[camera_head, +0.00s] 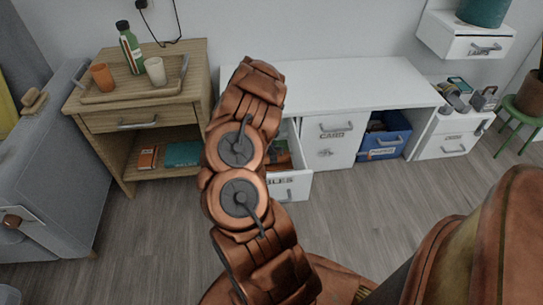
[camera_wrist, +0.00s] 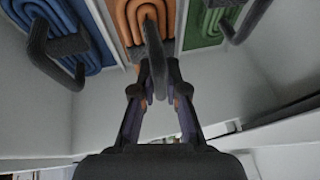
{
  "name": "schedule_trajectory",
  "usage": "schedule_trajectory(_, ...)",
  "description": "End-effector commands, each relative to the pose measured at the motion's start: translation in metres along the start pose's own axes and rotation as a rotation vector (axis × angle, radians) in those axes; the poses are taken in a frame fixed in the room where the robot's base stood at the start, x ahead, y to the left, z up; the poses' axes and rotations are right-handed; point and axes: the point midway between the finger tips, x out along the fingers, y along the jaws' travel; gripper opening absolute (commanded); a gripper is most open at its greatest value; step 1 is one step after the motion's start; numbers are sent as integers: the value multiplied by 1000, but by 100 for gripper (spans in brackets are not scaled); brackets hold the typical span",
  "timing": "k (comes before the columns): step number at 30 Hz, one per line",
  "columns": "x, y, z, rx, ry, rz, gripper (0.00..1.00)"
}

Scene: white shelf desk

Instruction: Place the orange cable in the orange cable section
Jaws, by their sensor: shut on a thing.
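In the wrist view, my gripper (camera_wrist: 160,92) is shut on the dark grey upright loop of the orange cable (camera_wrist: 138,14). The orange coil lies beyond the fingertips at the top of the view, between the blue cable (camera_wrist: 62,22) and the green cable (camera_wrist: 212,22), partly cut off by the frame. The orange section is mostly hidden by the coil, and I cannot tell whether the coil rests on its bottom. In the head view, the open cable drawer (camera_head: 292,186) is partly hidden behind my arm, which also hides my gripper.
The white desk (camera_head: 330,85) stands above the drawer, with a shut cabinet door (camera_head: 330,135) and a blue bin (camera_head: 388,140) to the right. A wooden side table (camera_head: 150,120) stands to the left. Pale drawer walls surround the cables. The floor (camera_head: 360,205) in front is clear.

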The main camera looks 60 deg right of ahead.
Motion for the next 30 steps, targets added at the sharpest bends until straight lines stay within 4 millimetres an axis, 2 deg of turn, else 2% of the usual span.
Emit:
schedule_trajectory(7,28,6,12,-2,0,1,0)
schedule_trajectory(19,30,7,13,-1,0,1,0)
schedule_trajectory(20,31,7,13,0,0,1,14)
schedule_trajectory(24,30,7,13,0,-1,0,29)
schedule_trajectory(27,30,7,13,0,-1,0,38)
schedule_trajectory(30,30,7,13,0,-1,0,38)
